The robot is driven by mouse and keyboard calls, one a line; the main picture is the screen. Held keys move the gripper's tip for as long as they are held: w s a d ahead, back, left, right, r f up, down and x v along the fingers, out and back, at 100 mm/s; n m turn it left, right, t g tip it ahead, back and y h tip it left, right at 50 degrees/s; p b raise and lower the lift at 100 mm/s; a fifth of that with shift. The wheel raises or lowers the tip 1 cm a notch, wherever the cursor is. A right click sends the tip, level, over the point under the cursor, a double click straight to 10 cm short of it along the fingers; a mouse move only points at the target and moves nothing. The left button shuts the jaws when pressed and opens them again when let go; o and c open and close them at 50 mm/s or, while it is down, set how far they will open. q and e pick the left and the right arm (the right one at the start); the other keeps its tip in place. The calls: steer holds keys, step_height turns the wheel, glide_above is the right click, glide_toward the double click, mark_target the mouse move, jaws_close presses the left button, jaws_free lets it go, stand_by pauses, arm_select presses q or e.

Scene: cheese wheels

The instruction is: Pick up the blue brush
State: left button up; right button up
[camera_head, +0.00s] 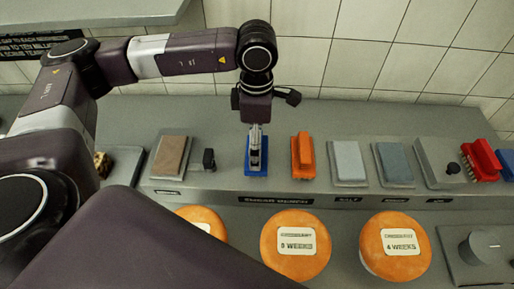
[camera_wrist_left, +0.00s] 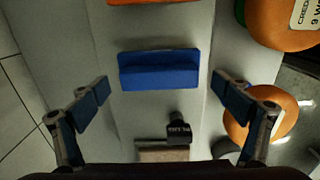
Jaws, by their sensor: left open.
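The blue brush (camera_head: 262,170) lies on the grey shelf, under my left gripper (camera_head: 255,158), which partly hides it in the head view. In the left wrist view the blue brush (camera_wrist_left: 160,70) lies across the picture, a little beyond the gap between the fingertips. My left gripper (camera_wrist_left: 160,86) is open and empty, with one finger on each side of the brush's line and apart from it. My right gripper is in no view.
An orange brush (camera_head: 302,156) lies just right of the blue one. Grey-blue blocks (camera_head: 348,162) and a red item (camera_head: 483,160) are farther right. Orange cheese wheels (camera_head: 296,262) stand in front.

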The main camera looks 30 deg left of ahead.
arm_select(q)
steer(key=shift+w+f, duration=0.1)
steer(key=shift+f, duration=0.65)
steer(key=c, duration=1.4)
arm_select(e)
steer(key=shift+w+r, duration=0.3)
arm_select(q)
steer(key=shift+r, duration=0.1)
steer(key=shift+r, duration=0.45)
step_height(320, 180, up, 19)
steer(key=b, duration=0.4)
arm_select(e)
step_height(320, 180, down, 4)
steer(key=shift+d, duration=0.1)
